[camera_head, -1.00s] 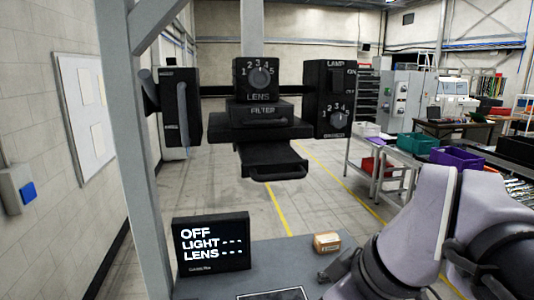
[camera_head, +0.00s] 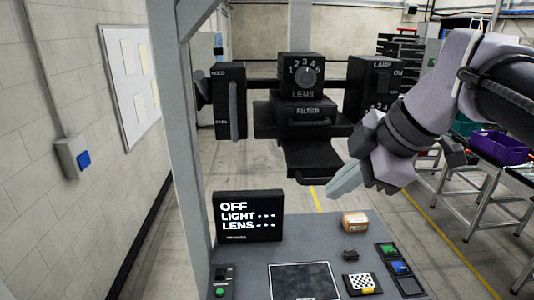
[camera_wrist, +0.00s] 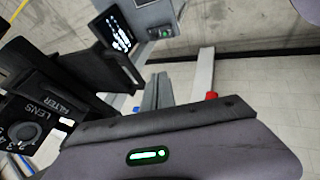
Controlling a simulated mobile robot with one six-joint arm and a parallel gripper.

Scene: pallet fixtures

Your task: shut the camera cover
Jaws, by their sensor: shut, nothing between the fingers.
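The black camera unit (camera_head: 305,112) hangs on a dark crossbar, with a LENS dial above a FILTER block. Below it a black plate with a handle-like front edge (camera_head: 315,158) sticks out toward me and downward; it looks like the camera cover, standing open. In the wrist view the camera unit shows at the left (camera_wrist: 40,105), with a dark plate (camera_wrist: 115,65) beside it. My gripper (camera_head: 335,191) is shut and empty, just right of and slightly below the plate's front edge, seemingly apart from it. Its grey fingers also show in the wrist view (camera_wrist: 156,92).
A HOLD/FREE lever box (camera_head: 229,100) is left of the camera, a LAMP box (camera_head: 374,85) right, partly behind my arm. Below, a bench (camera_head: 330,240) holds a screen (camera_head: 248,216) reading OFF, a small carton (camera_head: 354,221) and a checkered target (camera_head: 362,283). A grey post (camera_head: 180,150) stands left.

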